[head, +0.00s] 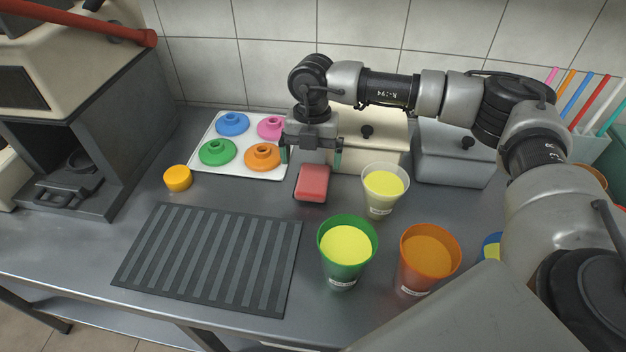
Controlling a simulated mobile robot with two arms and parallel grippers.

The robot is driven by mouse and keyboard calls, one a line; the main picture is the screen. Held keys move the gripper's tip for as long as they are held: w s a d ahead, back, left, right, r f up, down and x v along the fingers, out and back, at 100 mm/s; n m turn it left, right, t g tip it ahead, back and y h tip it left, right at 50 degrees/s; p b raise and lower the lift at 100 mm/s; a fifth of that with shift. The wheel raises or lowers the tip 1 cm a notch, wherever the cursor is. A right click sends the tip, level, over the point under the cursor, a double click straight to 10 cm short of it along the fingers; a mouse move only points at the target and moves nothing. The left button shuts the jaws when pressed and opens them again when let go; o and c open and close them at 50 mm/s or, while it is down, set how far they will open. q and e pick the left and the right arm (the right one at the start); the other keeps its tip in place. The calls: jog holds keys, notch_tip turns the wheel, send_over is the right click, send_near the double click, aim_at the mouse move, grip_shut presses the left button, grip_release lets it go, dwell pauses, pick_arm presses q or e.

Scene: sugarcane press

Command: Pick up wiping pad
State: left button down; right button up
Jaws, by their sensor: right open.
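The wiping pad (313,182) is a small red block with a dark underside, lying on the grey metal counter in the middle of the head view. My right gripper (311,158) points down just behind and above the pad. Its two fingers are spread apart, one on each side, with greenish tips. Nothing shows between them, and the pad appears clear of them. My left gripper is not in view.
A white cup (381,192), a green cup (344,262) and an orange cup (427,262) stand right of the pad. Lidded boxes (455,165) stand behind.

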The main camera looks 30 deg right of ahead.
aim_at(313, 178)
jog(key=f, duration=0.2)
jog(key=s+f, duration=0.1)
jog(key=f, duration=0.1)
jog(key=shift+a+f, duration=0.1)
jog(key=shift+f, duration=0.45)
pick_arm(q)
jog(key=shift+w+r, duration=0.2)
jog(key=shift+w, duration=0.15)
pick_arm(e)
jog(key=shift+c, duration=0.2)
jog(key=c, duration=1.2)
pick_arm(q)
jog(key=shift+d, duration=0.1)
pick_arm(e)
jog(key=shift+o, duration=0.2)
jog(key=shift+r, duration=0.1)
